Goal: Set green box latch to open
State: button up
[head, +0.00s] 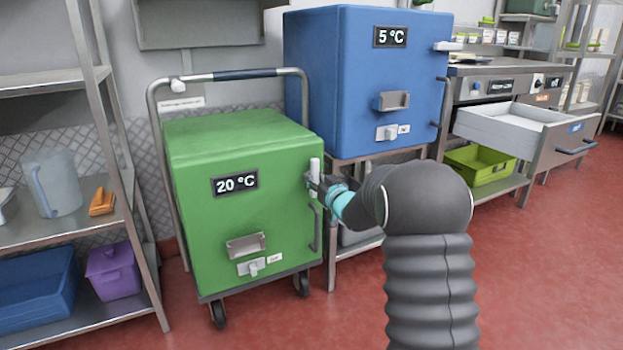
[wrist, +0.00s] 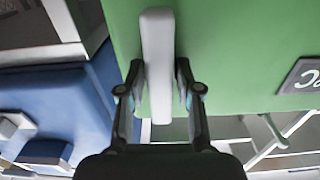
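The green box (head: 195,160) stands on a wheeled cart and reads 20 °C. Its pale upright latch (head: 314,168) is at the upper right edge of the front; in the wrist view the latch (wrist: 158,50) is a long light bar. My gripper (head: 312,184) is at the latch. In the wrist view, my gripper (wrist: 159,68) has one finger on each side of the bar, with narrow gaps seeming to show. The fingers look open around it; firm contact cannot be made out. The box door looks closed.
A blue box (head: 335,80) reading 5 °C stands right of the green one. A grey door handle (head: 316,228) is below the latch. A drawer (head: 545,150) juts out at right. A shelf rack (head: 75,225) stands at left. Red floor is clear in front.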

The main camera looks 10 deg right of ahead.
jog(key=o, duration=0.5)
jog(key=v, duration=0.7)
dwell(0.3)
